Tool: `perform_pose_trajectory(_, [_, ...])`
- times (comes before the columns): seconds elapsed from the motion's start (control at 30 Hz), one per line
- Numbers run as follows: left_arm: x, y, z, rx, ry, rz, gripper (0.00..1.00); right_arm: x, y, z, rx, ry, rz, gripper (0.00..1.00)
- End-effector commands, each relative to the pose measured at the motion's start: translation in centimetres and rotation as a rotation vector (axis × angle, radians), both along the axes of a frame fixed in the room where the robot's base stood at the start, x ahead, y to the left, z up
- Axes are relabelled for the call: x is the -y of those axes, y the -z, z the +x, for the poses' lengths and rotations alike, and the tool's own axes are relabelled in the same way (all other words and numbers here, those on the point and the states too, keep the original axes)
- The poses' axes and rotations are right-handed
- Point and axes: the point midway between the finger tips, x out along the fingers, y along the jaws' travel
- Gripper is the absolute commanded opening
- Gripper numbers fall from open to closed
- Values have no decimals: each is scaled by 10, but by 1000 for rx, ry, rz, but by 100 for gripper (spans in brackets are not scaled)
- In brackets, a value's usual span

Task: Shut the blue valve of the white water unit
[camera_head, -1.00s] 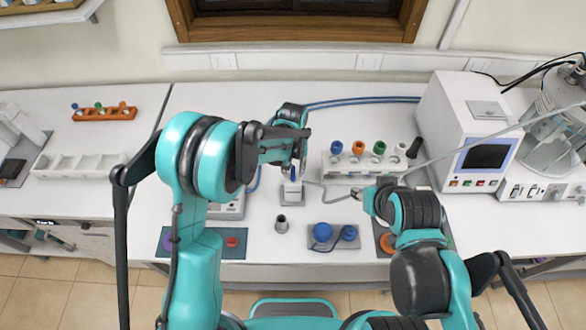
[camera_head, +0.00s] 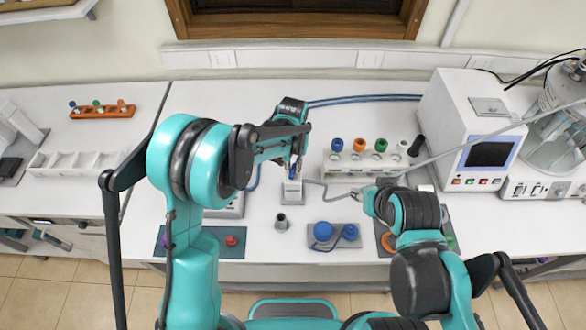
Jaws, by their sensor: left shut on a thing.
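The white water unit (camera_head: 292,192) stands near the middle of the table, partly covered from above by my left gripper. Its blue valve (camera_head: 293,172) shows only as a small blue patch between the fingers. My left gripper (camera_head: 296,166) is shut on the blue valve, just above the unit's white base. The valve's exact angle is hidden by the fingers. My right gripper (camera_head: 361,194) is low over the table to the right of the unit, in front of the tube rack. Its fingertips are too small and covered to tell their opening.
A white rack (camera_head: 345,172) with several coloured-cap tubes stands behind my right gripper. A small metal cup (camera_head: 282,222) and a grey mat with blue knobs (camera_head: 345,243) lie in front of the unit. A white instrument (camera_head: 460,120) stands at right. Blue hoses run behind.

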Motion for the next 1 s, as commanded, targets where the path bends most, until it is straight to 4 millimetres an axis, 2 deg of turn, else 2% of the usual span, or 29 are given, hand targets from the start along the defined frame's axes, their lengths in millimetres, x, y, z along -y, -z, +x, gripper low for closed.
perform_pose_trajectory(0.03, [0, 3, 0, 0, 39, 0, 0, 0, 7, 0, 0, 0, 0, 40])
perform_pose_trajectory(0.3, [0, 2, 0, 0, 295, 0, 0, 0, 25, 0, 0, 0, 0, 40])
perform_pose_trajectory(1.0, [0, 1, 0, 0, 956, 0, 0, 0, 58, 0, 0, 0, 0, 40])
